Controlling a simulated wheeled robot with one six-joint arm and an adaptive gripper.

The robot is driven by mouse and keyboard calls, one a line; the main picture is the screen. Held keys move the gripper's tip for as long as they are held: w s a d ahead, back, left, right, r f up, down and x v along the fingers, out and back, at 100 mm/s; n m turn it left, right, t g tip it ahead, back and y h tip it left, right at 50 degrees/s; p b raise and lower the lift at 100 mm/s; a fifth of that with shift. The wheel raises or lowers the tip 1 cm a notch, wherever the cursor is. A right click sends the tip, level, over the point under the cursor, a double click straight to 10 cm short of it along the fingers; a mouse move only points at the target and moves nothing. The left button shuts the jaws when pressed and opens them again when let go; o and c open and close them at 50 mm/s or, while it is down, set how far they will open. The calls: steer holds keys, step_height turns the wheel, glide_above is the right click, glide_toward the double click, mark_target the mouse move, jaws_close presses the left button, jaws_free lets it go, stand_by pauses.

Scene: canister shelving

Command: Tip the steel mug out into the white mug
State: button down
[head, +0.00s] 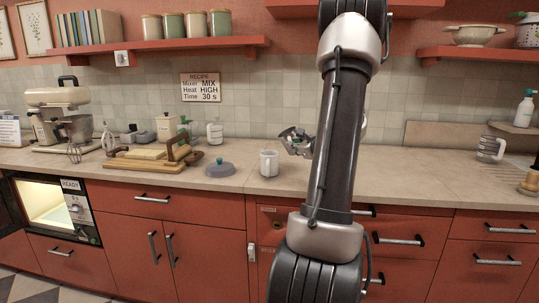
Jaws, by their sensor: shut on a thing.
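The white mug (269,163) stands upright on the counter near its front edge, just left of my arm. My gripper (298,142) shows small and partly hidden by my arm, a little above the counter, just right of the white mug and slightly higher in the picture. It is shut on a grey metal thing that appears to be the steel mug. The outline of that mug blends with the gripper, so its tilt and contents cannot be made out. The inside of the white mug is also too small to read.
A grey lid with a teal knob (220,168) lies left of the white mug. A clear jug (490,149) stands far right. The counter between the arm and jug looks clear.

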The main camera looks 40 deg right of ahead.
steer(key=s+d+r+m+t, duration=0.3)
steer(key=d+r+m, duration=0.1)
steer(key=r, duration=0.1)
steer(key=shift+s+r+m+y, duration=0.15)
steer(key=shift+r+m+y, duration=0.15)
stand_by(0.7)
stand_by(0.3)
